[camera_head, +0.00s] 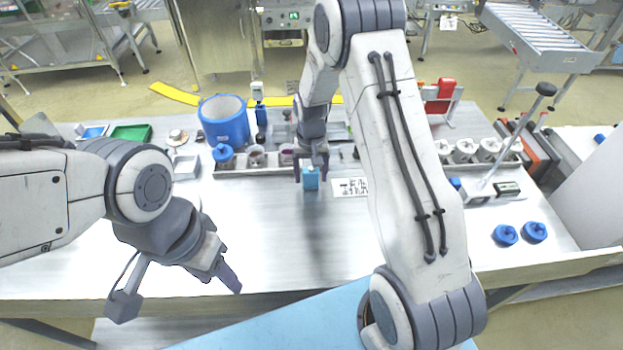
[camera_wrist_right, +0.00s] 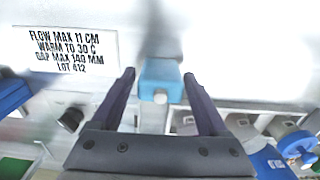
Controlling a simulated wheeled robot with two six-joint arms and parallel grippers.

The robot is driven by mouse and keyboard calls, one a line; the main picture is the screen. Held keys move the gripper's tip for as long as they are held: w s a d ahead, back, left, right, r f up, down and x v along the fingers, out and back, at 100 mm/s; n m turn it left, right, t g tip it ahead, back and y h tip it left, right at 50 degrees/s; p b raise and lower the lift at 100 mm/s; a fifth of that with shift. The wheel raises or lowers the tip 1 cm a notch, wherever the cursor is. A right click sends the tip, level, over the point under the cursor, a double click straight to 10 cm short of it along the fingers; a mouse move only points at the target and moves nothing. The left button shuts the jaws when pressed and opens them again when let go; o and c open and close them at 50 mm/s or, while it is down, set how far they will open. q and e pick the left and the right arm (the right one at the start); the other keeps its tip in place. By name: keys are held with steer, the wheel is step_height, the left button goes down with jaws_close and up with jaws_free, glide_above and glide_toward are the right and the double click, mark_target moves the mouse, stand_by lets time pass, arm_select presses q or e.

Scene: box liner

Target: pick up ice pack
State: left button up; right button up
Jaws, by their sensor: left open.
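The ice pack, a small light-blue block (camera_head: 311,180) with a white cap, is on the table near the middle of the head view. It also shows in the right wrist view (camera_wrist_right: 160,82), ahead of the fingers. My right gripper (camera_head: 311,172) is open, with one finger to each side of the block; in the right wrist view (camera_wrist_right: 159,75) small gaps show on both sides. My left gripper (camera_head: 180,298) is open and empty over the table's front left, far from the block.
A printed white card (camera_head: 350,187) lies just right of the block. Behind it is a row of trays with jars and small parts. A blue tub (camera_head: 224,120) stands at the back left, and blue caps (camera_head: 506,235) lie at the right. The table's front middle is clear.

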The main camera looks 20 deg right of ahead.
mark_target(311, 170)
steer(key=c, duration=0.7)
steer(key=shift+r, duration=0.1)
step_height(311, 170, up, 9)
steer(key=p, duration=0.7)
